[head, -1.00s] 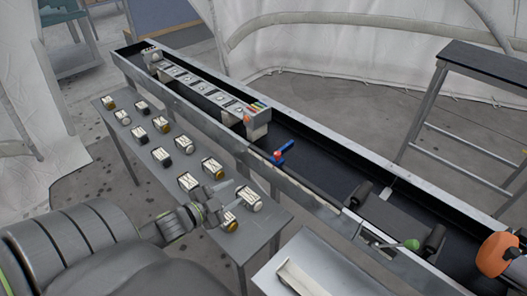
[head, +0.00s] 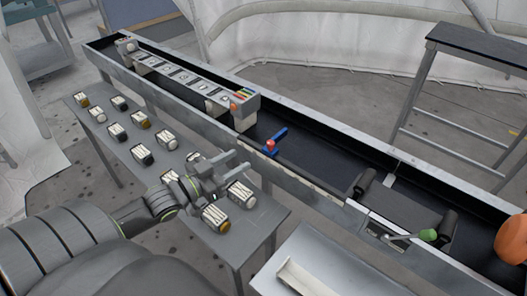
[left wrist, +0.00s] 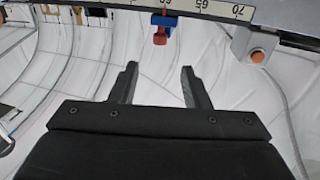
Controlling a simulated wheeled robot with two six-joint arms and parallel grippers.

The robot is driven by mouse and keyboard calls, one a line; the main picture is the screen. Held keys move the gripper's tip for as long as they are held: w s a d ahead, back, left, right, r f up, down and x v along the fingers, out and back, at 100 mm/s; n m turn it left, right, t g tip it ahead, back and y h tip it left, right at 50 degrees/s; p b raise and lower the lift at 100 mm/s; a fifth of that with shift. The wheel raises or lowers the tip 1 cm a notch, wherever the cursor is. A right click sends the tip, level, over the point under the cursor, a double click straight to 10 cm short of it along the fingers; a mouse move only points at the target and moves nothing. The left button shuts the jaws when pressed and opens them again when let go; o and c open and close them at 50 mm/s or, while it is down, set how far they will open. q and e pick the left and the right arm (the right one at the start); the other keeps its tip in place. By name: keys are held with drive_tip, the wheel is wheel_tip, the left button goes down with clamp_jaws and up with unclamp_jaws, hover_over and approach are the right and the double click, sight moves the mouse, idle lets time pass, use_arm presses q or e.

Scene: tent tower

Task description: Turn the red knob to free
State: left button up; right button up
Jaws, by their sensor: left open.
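The red knob (head: 270,144) sits on a blue piece (head: 280,136) at the near rail of the long conveyor trough. In the left wrist view the red knob (left wrist: 160,38) hangs below the blue piece (left wrist: 163,20), beneath a white numbered scale (left wrist: 200,4). My left gripper (head: 238,164) is open and empty, above the side table, to the left of and nearer than the knob. In the wrist view the knob lies beyond the fingertips, roughly in line with the gap between them, and apart from them. My right gripper is not in view.
Several labelled jars stand on the grey side table (head: 85,113) beneath my left arm. The trough (head: 320,160) runs diagonally, carrying a panel of boxes (head: 180,75) and a green-knobbed lever (head: 428,235). A white tray (head: 330,265) is at the front. A dark-topped stand (head: 480,55) is behind.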

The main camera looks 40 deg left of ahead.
sight(270, 146)
use_arm(q)
drive_tip(key=b+x, duration=0.4)
drive_tip(key=x, duration=0.5)
drive_tip(key=shift+w, duration=0.35)
drive_tip(key=shift+d, duration=0.1)
